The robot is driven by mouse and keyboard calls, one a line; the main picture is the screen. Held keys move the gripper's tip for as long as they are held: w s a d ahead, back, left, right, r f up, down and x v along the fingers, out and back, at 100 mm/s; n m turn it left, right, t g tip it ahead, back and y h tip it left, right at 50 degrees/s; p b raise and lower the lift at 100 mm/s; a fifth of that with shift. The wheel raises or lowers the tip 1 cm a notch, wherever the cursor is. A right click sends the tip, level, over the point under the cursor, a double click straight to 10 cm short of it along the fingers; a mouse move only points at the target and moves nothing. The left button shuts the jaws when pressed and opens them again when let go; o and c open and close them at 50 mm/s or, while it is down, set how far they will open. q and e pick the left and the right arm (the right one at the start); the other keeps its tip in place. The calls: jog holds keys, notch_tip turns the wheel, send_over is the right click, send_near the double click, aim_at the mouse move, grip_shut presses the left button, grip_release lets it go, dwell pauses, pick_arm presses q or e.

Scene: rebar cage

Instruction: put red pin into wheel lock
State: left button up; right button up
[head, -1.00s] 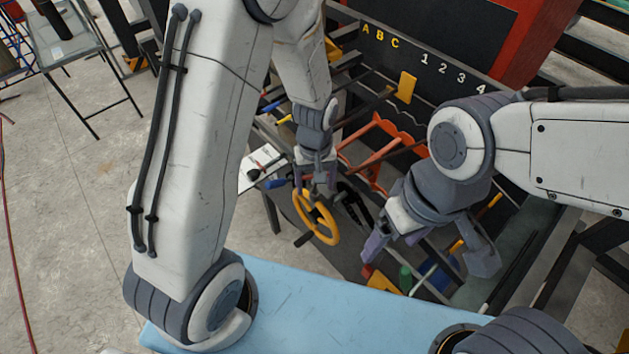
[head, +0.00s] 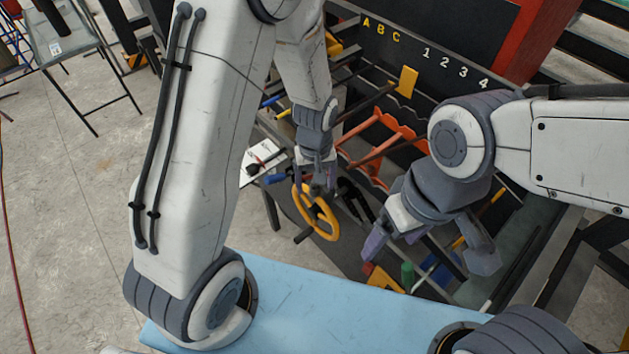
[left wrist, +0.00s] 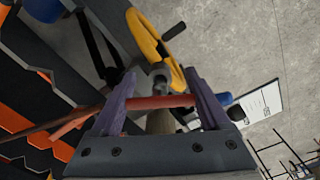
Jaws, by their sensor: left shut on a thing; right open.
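My left gripper (head: 318,188) is at the yellow wheel (head: 322,232), by its upper part. In the left wrist view, my left gripper (left wrist: 160,84) is shut on the red pin (left wrist: 160,102), which lies crosswise between the two purple fingers. Beyond the pin in that view are a grey hub-like part (left wrist: 160,75) and the yellow wheel (left wrist: 148,42). The gap between pin and hub cannot be judged, and the lock's opening is not clearly seen. The pin is hidden in the head view. My right gripper (head: 430,252) is open and empty over the right side of the bench.
Red-orange rack holders (head: 402,128) with rods stand behind the wheel. A green piece (head: 407,274) and a yellow block (head: 384,281) lie below my right gripper. A white sheet (head: 262,156) lies left of the wheel. A light blue surface (head: 310,300) is in front.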

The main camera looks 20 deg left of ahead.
pick_arm(q)
jog(key=shift+r, duration=0.15)
jog(key=shift+r+p, duration=1.65)
jog(key=shift+r, duration=0.1)
dwell(0.9)
jog(key=shift+f+b, duration=1.25)
jog(key=shift+f, duration=0.7)
jog(key=o, duration=1.3)
notch_tip(320, 180, up, 11)
jog(key=shift+f+b, duration=0.2)
jog(key=shift+b, duration=0.35)
